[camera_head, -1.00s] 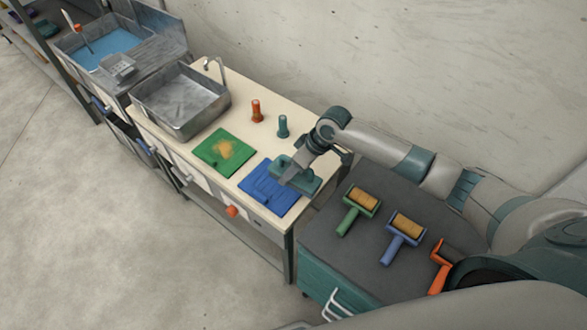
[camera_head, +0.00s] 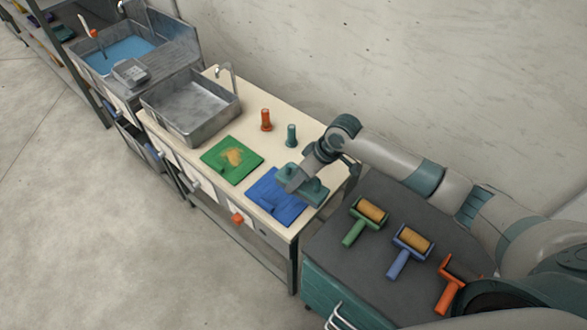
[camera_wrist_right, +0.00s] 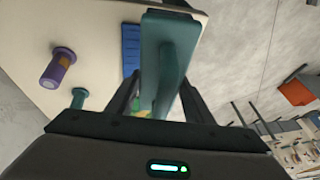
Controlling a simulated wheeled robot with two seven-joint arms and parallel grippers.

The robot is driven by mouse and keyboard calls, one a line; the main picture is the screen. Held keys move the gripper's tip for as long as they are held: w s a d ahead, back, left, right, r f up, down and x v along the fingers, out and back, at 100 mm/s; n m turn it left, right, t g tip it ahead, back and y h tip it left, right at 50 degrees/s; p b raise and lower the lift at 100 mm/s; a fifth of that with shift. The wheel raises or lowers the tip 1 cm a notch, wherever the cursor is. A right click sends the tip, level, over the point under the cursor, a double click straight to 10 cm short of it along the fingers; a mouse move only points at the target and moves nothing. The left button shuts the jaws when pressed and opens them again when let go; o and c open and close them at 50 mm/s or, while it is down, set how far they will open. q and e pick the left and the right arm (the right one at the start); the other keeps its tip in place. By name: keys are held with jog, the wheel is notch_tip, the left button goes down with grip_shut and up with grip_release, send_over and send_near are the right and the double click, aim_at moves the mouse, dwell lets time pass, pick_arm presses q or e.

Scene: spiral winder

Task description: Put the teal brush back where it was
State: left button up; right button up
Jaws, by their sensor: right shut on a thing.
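The teal brush (camera_head: 313,193) is a flat teal block with a raised grip. My right gripper (camera_wrist_right: 158,105) is shut on it, and the brush (camera_wrist_right: 170,45) fills the middle of the right wrist view. In the head view the brush is over the right part of the blue mat (camera_head: 268,200) on the cream bench. I cannot tell whether it touches the mat. My right gripper (camera_head: 301,180) is partly hidden by its own wrist there. My left gripper is not in view.
A green mat (camera_head: 222,163) with a yellow-brown patch lies left of the blue one. An orange peg (camera_head: 266,120) and a teal peg (camera_head: 291,135) stand behind. A purple peg (camera_wrist_right: 58,70) shows in the wrist view. The dark cart (camera_head: 330,250) holds several rollers.

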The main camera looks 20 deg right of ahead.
aim_at(321, 199)
jog(key=s+f+m+b, duration=0.1)
jog(key=b, duration=0.2)
jog(key=s+f+m+b, duration=0.1)
jog(key=s+b, duration=0.1)
jog(key=b, duration=0.1)
jog(key=shift+t+h, duration=0.3)
jog(key=s+d+m+b, duration=0.1)
jog(key=b, duration=0.2)
jog(key=s+d+m+t+h+b, duration=0.1)
jog(key=s+m+b, duration=0.1)
jog(key=b, duration=0.1)
jog(key=shift+s+d+f, duration=0.1)
jog(key=shift+f, duration=0.05)
jog(key=shift+s+d+m+b, duration=0.45)
jog(key=shift+m+b, duration=0.15)
jog(key=shift+b, duration=0.25)
jog(key=shift+s+d+r+t, duration=0.1)
jog(key=shift+s+r+t, duration=0.05)
jog(key=shift+r+t, duration=0.15)
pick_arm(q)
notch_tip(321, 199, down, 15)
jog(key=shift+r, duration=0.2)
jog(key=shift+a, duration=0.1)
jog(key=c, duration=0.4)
